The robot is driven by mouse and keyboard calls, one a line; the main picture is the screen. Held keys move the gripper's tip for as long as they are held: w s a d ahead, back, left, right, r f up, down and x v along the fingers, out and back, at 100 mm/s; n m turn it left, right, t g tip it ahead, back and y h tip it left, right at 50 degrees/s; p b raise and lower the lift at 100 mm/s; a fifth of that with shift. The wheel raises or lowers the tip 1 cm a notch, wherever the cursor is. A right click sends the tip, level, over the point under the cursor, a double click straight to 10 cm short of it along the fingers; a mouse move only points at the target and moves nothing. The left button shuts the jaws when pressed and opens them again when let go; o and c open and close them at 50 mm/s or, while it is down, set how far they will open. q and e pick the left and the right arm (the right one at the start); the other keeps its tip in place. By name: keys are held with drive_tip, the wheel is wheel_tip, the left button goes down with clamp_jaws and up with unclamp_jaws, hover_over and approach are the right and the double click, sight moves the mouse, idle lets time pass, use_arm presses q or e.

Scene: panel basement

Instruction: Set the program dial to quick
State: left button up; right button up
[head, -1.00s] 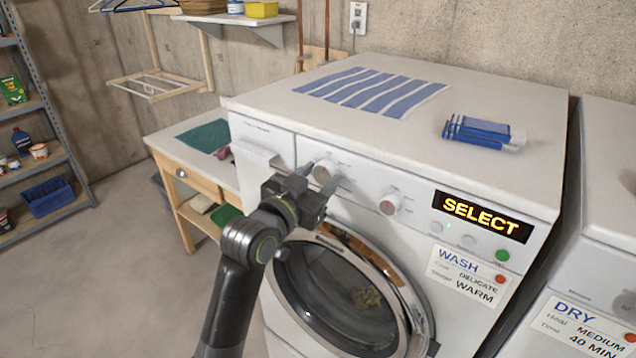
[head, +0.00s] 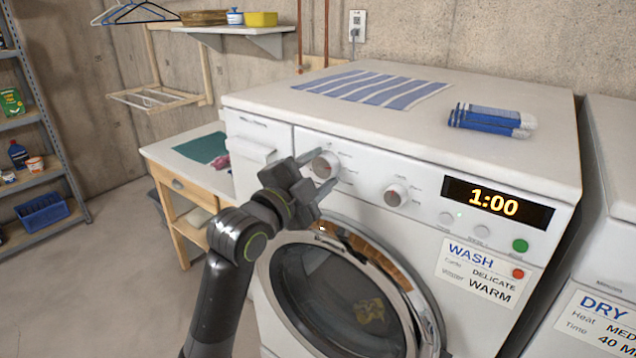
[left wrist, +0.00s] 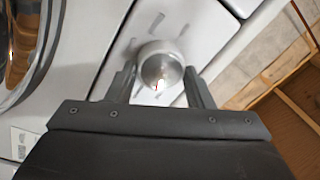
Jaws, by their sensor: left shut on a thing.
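The washer's left dial (head: 325,164), a round pale knob with marks around it, is on the front panel; I take it as the program dial. Its labels are too small to read. My left gripper (head: 314,168) is shut on this dial, one finger on each side. In the left wrist view the dial (left wrist: 160,62) sits between the two fingers, with a small red-and-white mark on its face. A second dial (head: 396,195) is further right, untouched. The display (head: 497,203) reads 1:00. My right gripper is not in view.
The washer's round glass door (head: 345,300) is below the panel. Washer cards read WASH, DELICATE, WARM. A green button (head: 520,246) is right of the dials. A striped cloth (head: 375,90) and blue-and-white gloves (head: 492,120) lie on top. A wooden table (head: 180,185) stands left.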

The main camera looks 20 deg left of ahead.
use_arm(q)
drive_tip(key=m+b, duration=0.1)
drive_tip(key=m, duration=0.1)
drive_tip(key=m+b, duration=0.3)
drive_tip(key=m, duration=0.1)
drive_tip(key=shift+a+f+h, duration=0.1)
drive_tip(key=shift+f+h, duration=0.2)
drive_tip(key=m+b, duration=0.4)
drive_tip(key=m, duration=0.1)
drive_tip(key=shift+f+m+h+b, duration=0.1)
drive_tip(key=shift+m+h+b, duration=0.2)
drive_tip(key=shift+m, duration=0.1)
drive_tip(key=m+g+b, duration=0.1)
drive_tip(key=m+b, duration=0.2)
drive_tip(key=m, duration=0.2)
drive_tip(key=shift+w+a+m, duration=0.1)
drive_tip(key=shift+a+m, duration=0.05)
drive_tip(key=shift+m, duration=0.25)
drive_tip(key=m+b, duration=0.2)
drive_tip(key=m, duration=0.2)
drive_tip(key=shift+m, duration=0.4)
drive_tip(key=shift+b, duration=0.3)
drive_tip(key=o, duration=1)
drive_tip(key=shift+r, duration=0.2)
drive_tip(key=shift+a, duration=0.1)
